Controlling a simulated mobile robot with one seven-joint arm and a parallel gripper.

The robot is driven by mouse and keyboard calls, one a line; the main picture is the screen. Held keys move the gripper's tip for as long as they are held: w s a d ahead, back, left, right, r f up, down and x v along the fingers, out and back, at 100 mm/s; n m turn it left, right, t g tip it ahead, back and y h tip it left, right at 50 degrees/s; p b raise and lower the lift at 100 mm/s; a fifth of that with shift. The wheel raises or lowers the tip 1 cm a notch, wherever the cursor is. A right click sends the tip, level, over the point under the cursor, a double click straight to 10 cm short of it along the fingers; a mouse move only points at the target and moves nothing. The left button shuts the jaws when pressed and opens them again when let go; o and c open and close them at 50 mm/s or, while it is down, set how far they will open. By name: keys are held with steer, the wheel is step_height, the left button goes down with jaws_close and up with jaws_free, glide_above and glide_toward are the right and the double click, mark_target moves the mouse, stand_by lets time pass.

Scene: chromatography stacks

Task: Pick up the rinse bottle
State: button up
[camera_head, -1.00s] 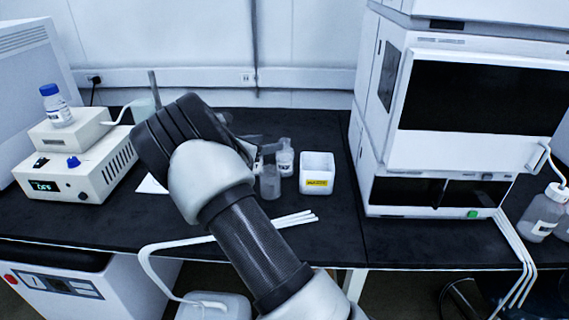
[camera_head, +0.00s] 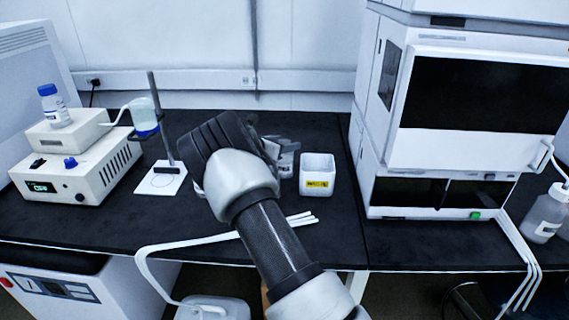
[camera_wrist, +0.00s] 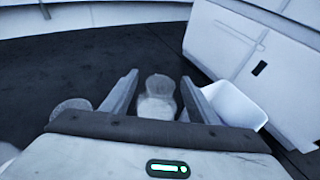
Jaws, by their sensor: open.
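A small clear bottle with a pale label, which looks like the rinse bottle (camera_wrist: 157,103), stands upright on the black bench. In the wrist view it sits between the two spread fingers of my gripper (camera_wrist: 160,84), with a gap visible on each side. My gripper is open and nothing is held. In the head view my gripper (camera_head: 276,147) is over the bottle's place and hides most of it. I cannot tell how the fingertips stand in height against the bottle.
A white box with a yellow label (camera_head: 317,178) stands close right of my gripper. A round clear vessel (camera_wrist: 72,107) is just left of the fingers. A stand (camera_head: 165,150) is left of my arm, and the large white instrument (camera_head: 440,110) is at the right.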

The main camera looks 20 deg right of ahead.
jaws_close()
